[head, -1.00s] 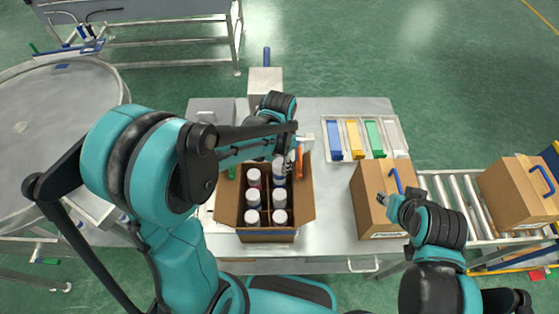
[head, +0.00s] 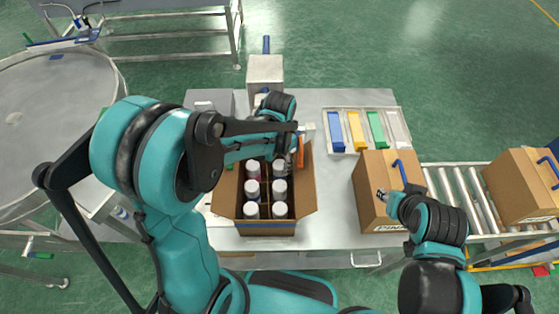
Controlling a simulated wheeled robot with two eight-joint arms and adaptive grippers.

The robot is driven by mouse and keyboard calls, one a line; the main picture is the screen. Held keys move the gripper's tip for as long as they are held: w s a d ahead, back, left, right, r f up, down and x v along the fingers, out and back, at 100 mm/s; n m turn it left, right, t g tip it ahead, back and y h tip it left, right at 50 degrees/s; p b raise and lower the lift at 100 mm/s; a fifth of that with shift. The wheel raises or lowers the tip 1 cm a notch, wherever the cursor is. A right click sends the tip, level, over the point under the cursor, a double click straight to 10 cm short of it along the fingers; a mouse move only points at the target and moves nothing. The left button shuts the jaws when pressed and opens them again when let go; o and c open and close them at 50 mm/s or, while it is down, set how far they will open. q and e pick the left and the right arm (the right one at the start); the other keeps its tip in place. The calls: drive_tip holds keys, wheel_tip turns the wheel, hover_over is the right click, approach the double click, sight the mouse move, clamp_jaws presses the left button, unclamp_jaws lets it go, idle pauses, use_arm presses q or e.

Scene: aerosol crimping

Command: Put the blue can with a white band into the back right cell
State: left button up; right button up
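The open carton (head: 306,197) on the table has a divider with two columns of cells, and white-capped cans stand in them. A can (head: 280,168) is at the back right cell, upright and mostly down among the others. Its colour and band are too small and shaded to make out. My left gripper (head: 291,158) is at this can's right side, partly hidden by my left forearm. Whether its fingers still press on the can does not show. My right gripper (head: 382,195) is away to the right, in front of a closed carton; its finger gap is too small to judge.
A closed carton (head: 372,178) with a blue handle stands to the right on the table. Behind it is a tray (head: 351,113) of blue, yellow, green and white pieces. A roller conveyor (head: 461,190) bears another carton (head: 525,188). A grey box-shaped machine (head: 264,72) stands at the back.

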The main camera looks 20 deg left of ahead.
idle(0.3)
use_arm(q)
wheel_tip(320, 180, up, 12)
idle(0.5)
idle(0.5)
drive_tip(key=s+a+f+n+t+b, duration=0.2)
drive_tip(key=s+n+t, duration=0.4)
drive_tip(key=s, duration=0.4)
drive_tip(key=shift+s+a+f+n+t+b, duration=0.25)
drive_tip(key=shift+a+t+b, duration=0.4)
drive_tip(key=shift+a, duration=0.7)
drive_tip(key=shift+w, duration=0.1)
